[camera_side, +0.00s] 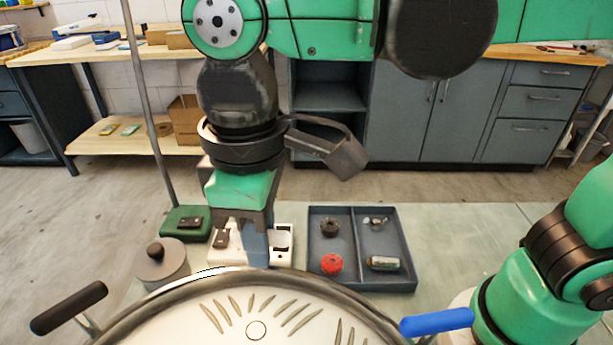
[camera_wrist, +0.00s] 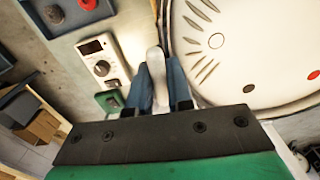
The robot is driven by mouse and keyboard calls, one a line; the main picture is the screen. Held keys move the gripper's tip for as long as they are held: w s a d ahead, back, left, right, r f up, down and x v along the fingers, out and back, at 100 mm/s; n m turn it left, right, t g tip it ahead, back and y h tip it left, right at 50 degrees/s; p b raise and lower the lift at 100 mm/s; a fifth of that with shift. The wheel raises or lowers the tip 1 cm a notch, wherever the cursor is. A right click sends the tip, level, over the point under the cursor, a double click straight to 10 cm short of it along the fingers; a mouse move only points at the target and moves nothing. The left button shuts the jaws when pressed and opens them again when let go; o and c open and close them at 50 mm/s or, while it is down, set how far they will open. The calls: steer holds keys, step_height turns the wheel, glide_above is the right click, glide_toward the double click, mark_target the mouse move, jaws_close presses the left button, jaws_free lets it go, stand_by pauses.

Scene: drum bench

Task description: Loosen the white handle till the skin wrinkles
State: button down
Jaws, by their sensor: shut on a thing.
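The drum has a pale skin (camera_side: 235,330) inside a metal rim (camera_side: 190,287), with several short curved creases around a small central circle. The skin also fills the upper right of the wrist view (camera_wrist: 240,60). My gripper (camera_side: 256,258) points down at the drum's far edge. In the wrist view its blue-grey fingers (camera_wrist: 158,88) are shut around the white handle (camera_wrist: 155,65), which stands beside the rim. In the side view the white handle is hidden or cannot be told apart. A black handle (camera_side: 70,307) sticks out at left and a blue handle (camera_side: 437,321) at right.
A dark divided tray (camera_side: 345,275) holds a red knob (camera_side: 331,263), a black knob (camera_side: 330,228) and small parts. A white meter box (camera_wrist: 103,62), a green box (camera_side: 183,226) and a grey lidded pot (camera_side: 162,270) stand close behind the drum.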

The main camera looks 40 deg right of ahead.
steer(key=shift+n, duration=0.5)
steer(key=c, duration=0.8)
jaws_free()
steer(key=shift+r, duration=0.1)
steer(key=shift+r, duration=2.7)
steer(key=w+d+f+m+t, duration=0.2)
steer(key=d+f+m+t, duration=0.1)
steer(key=d, duration=0.6)
steer(key=w+d+f+m+t, duration=0.2)
steer(key=d+f+m+t, duration=0.2)
steer(key=d+f+m, duration=0.2)
steer(key=d+f, duration=0.2)
steer(key=d, duration=0.2)
steer(key=shift+w+d, duration=0.2)
steer(key=shift+w, duration=0.15)
